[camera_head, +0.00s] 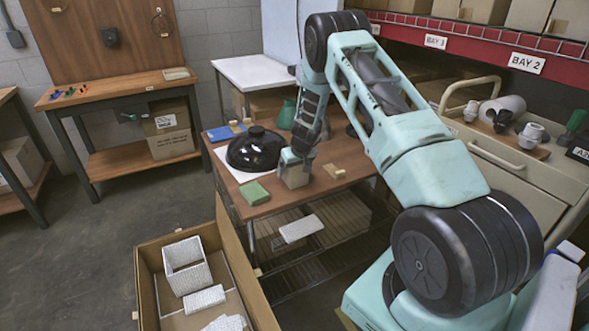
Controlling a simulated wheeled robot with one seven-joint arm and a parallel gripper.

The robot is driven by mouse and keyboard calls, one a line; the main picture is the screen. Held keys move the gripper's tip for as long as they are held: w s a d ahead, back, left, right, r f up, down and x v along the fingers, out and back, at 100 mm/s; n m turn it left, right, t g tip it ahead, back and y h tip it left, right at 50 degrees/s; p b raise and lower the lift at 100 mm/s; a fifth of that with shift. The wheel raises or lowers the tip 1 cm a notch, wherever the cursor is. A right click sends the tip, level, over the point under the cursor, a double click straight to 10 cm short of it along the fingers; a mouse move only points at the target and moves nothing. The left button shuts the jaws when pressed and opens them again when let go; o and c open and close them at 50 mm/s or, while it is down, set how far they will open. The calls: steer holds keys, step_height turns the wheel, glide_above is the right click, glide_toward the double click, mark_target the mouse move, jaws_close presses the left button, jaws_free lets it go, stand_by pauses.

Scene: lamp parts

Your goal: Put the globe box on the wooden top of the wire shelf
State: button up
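The wire shelf has a brown wooden top (262,207) with wire racks below it. A small tan cardboard box (295,178), which looks like the globe box, is at the front part of this top. It appears upright; I cannot tell whether its base touches the wood. My gripper (293,161) points down at the box, its pale fingers overlapping the box's upper part. The finger gap is too small and hidden to tell whether they grip it.
On the wooden top are a black dome (258,149), a green pad (250,193), a small wooden block (334,171) and a green object (287,115). An open carton (148,290) with white pieces stands in front. A beige cart (512,165) stands right. Floor at left is clear.

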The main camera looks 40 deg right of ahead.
steer(key=b+v, duration=0.1)
steer(key=v, duration=1.1)
steer(key=s+a+r+n+g+y, duration=0.1)
steer(key=s+a+r, duration=0.15)
steer(key=a, duration=0.75)
steer(key=s+a+r+n+y, duration=0.1)
steer(key=s+a+r+n, duration=0.15)
steer(key=a, duration=0.75)
steer(key=s+a+r+n+g+y, duration=0.1)
steer(key=s+a+r+y, duration=0.15)
steer(key=a, duration=0.75)
steer(key=s+a+r+n+g, duration=0.1)
steer(key=s+a+r+n, duration=0.25)
steer(key=s+a, duration=0.75)
steer(key=s+a+r+n+g+h, duration=0.1)
steer(key=s+a+n+h, duration=0.1)
steer(key=s, duration=1.5)
steer(key=shift+s+r+h, duration=0.15)
steer(key=shift+r+h, duration=0.05)
steer(key=shift+h, duration=0.15)
